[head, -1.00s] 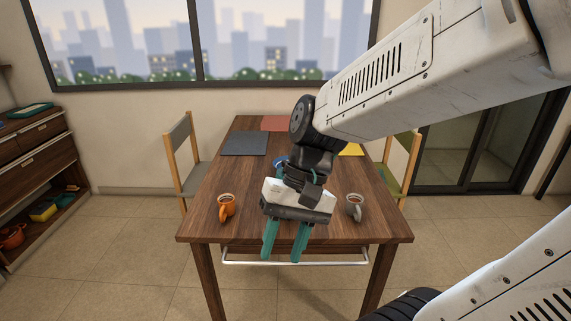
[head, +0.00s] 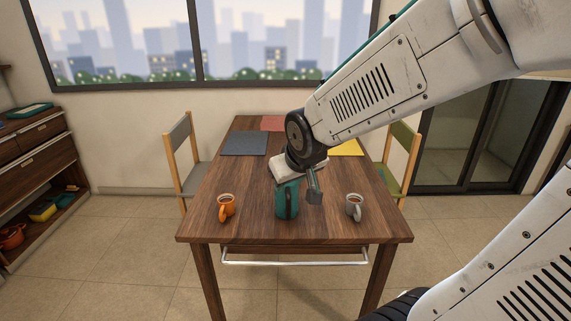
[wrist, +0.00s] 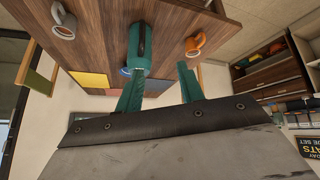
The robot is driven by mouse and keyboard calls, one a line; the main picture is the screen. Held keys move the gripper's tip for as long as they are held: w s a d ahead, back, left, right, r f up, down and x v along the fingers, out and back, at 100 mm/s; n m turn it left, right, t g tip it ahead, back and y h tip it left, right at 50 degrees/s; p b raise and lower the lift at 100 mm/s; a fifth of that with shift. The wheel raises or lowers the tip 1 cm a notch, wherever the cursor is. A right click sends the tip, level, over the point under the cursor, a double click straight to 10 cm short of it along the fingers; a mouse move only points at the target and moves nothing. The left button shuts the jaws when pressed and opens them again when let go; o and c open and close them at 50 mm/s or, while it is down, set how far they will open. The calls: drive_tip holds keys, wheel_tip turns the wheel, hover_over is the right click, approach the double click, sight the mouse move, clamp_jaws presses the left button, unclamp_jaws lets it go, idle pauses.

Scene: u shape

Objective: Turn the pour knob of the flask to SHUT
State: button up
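The flask (head: 287,201) is teal with a dark handle and stands upright on the table (head: 245,224), between two mugs. It also shows in the wrist view (wrist: 141,42), where the picture is upside down. My gripper (wrist: 158,69) has two teal fingers, spread apart with nothing seen held. The left finger overlaps the flask's top end in the wrist view; I cannot tell whether they touch. The pour knob cannot be made out. A small blue thing (wrist: 125,71) shows beside the flask's top.
An orange mug (head: 226,206) stands left of the flask and a grey mug (head: 354,206) right of it. Flat mats, one dark grey (head: 244,143) and one yellow (head: 350,147), lie farther back. Chairs flank the table. A rail (head: 295,263) runs along the front edge.

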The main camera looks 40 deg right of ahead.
drive_tip(key=w+d+f+t, duration=1)
drive_tip(key=w+d+t, duration=0.1)
drive_tip(key=w+d, duration=0.15)
drive_tip(key=w, duration=0.7)
drive_tip(key=shift+w+d+r, duration=0.3)
drive_tip(key=shift+w+d, duration=0.05)
drive_tip(key=shift+w, duration=0.05)
clamp_jaws()
